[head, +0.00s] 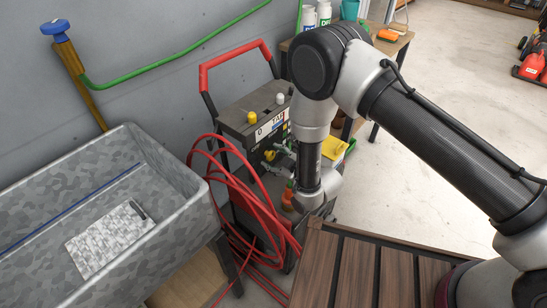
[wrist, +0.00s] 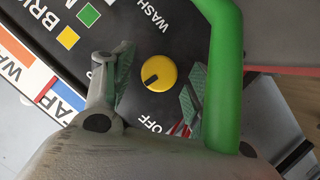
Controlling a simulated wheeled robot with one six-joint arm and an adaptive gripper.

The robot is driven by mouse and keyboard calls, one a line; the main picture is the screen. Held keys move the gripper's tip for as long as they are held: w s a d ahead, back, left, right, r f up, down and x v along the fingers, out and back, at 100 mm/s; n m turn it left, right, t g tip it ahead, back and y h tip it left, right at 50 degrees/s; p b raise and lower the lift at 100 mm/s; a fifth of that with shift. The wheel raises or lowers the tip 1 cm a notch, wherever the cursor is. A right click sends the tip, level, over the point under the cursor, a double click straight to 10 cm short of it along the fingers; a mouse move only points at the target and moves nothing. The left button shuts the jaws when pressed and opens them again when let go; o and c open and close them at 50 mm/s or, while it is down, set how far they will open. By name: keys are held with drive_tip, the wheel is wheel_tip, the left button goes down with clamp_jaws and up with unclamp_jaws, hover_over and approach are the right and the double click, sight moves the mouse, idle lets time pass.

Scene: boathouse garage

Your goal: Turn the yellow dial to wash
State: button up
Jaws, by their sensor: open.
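The yellow dial (wrist: 163,69) sits on a black panel (wrist: 62,15) in the wrist view. Its black mark points to the lower left. The word WASH (wrist: 145,15) is printed above it, and OFF (wrist: 151,124) below it. My gripper (wrist: 158,88) is open, with one green-padded finger on each side of the dial. The fingers look apart from it; their height above the panel is hard to tell.
A thick green bar (wrist: 226,85) stands close on the right in the wrist view. Red hose (head: 222,190) hangs in loops beside the machine. A grey sink (head: 185,175) is at left, a slatted wooden top (head: 345,265) in front. Open floor lies at the upper right.

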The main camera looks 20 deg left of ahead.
drive_tip(key=shift+w+a+f, duration=0.25)
drive_tip(key=shift+w+a, duration=0.1)
drive_tip(key=shift+a, duration=0.15)
drive_tip(key=c, duration=1)
drive_tip(key=m+g, duration=0.1)
drive_tip(key=m, duration=0.1)
drive_tip(key=m+g, duration=0.1)
drive_tip(key=m, duration=0.1)
drive_tip(key=shift+w+d+g+y, duration=0.1)
drive_tip(key=shift+w+g+y, duration=0.05)
drive_tip(key=shift+g+y, duration=0.2)
drive_tip(key=m+g+y, duration=0.1)
drive_tip(key=m+g, duration=0.1)
drive_tip(key=m, duration=0.2)
drive_tip(key=shift+g, duration=0.35)
drive_tip(key=shift+y, duration=0.25)
